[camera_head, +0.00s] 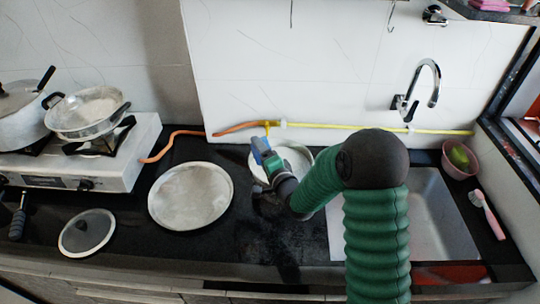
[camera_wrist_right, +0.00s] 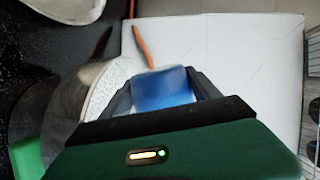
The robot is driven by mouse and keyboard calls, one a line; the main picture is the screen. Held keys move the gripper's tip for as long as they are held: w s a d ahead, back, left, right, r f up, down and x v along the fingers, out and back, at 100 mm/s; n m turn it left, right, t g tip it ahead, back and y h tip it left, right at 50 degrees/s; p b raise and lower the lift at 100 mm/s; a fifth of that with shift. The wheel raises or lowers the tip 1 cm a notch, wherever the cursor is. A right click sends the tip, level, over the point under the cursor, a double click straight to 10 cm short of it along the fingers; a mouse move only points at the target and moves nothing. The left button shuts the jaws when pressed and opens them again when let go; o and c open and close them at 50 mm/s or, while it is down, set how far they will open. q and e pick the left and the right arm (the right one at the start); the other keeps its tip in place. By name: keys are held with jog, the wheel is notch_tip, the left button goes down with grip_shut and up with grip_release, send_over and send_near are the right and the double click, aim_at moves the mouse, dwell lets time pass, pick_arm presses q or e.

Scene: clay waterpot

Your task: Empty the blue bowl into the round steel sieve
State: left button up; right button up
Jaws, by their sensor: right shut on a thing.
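The blue bowl (camera_head: 258,148) is in my right gripper (camera_head: 267,160), above the left edge of a round steel vessel (camera_head: 300,153) at the back of the counter. It looks steeply tilted in the head view; its inside is hidden. In the right wrist view the blue bowl (camera_wrist_right: 165,90) sits between the two dark fingers of my right gripper (camera_wrist_right: 163,86). The steel vessel (camera_wrist_right: 85,100) shows there on the left, with pale grainy stuff in it. It may be the sieve; my arm hides part of it. My left gripper is out of view.
A flat round steel tray (camera_head: 190,197) and a glass lid (camera_head: 87,233) lie to the left. A white stove (camera_head: 120,165) bears a pot (camera_head: 22,120) and a pan (camera_head: 85,113). The sink (camera_head: 435,220), tap (camera_head: 434,85) and pink bowl (camera_head: 460,165) are at the right.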

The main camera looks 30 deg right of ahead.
jog(key=shift+r, duration=0.1)
jog(key=shift+d+r+m, duration=0.15)
jog(key=shift+d+m, duration=0.1)
jog(key=shift+m, duration=0.25)
dwell(0.4)
jog(key=shift+s+d+r+m+y+p, duration=0.1)
jog(key=shift+d+r+m+y+p, duration=0.2)
jog(key=shift+m, duration=0.4)
jog(key=shift+t, duration=0.3)
jog(key=shift+d+r+m, duration=0.1)
jog(key=shift+d+m, duration=0.1)
jog(key=shift+m, duration=0.4)
jog(key=shift+p, duration=0.3)
jog(key=shift+s+d+r+m+y, duration=0.15)
jog(key=shift+d+m+y, duration=0.15)
jog(key=shift+m, duration=0.3)
